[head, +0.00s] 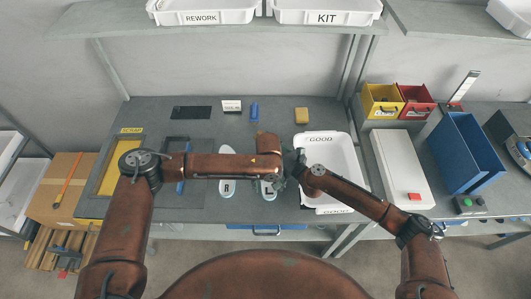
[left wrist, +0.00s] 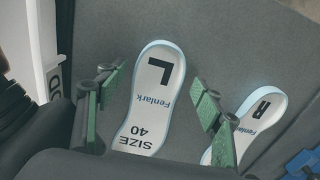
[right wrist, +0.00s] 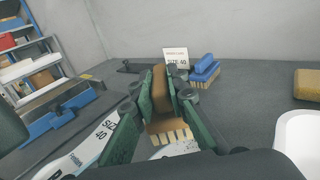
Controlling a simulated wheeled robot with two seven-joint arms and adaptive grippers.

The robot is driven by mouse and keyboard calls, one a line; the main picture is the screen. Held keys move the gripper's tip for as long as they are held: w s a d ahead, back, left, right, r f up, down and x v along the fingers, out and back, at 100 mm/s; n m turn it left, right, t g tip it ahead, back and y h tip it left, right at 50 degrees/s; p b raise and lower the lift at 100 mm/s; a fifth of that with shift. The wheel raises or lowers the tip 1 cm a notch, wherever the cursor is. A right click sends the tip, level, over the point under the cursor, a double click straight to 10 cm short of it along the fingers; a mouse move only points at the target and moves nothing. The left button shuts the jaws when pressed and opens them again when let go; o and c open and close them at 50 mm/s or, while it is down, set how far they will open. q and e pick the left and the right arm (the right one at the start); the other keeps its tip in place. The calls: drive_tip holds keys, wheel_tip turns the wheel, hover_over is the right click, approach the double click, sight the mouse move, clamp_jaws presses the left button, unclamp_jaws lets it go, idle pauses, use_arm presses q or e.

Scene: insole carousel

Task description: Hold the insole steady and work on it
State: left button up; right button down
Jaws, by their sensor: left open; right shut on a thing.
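The white insole marked L (head: 268,191) lies on the grey bench; in the left wrist view the L insole (left wrist: 153,90) lies between the fingers of my open left gripper (left wrist: 152,84). I cannot tell whether they touch it. The insole marked R (head: 227,186) lies to its left in the head view and shows in the left wrist view (left wrist: 262,110). My right gripper (right wrist: 160,92) is shut on a brown brush (right wrist: 160,88), bristles down, over a white surface that is mostly hidden. In the head view the wrists hide the brush.
A white tray marked GOOD (head: 350,160) stands close to the right of the grippers. Behind are a blue brush (head: 254,111), a size card (head: 231,106) and a yellow sponge-like block (head: 301,115). A yellow-marked tray (head: 94,206) is at the left.

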use_arm(q)
wheel_tip(320, 180, up, 12)
use_arm(e)
drive_tip(key=shift+s+a+r, duration=0.1)
drive_tip(key=shift+a+r, duration=0.4)
drive_tip(key=shift+r, duration=0.4)
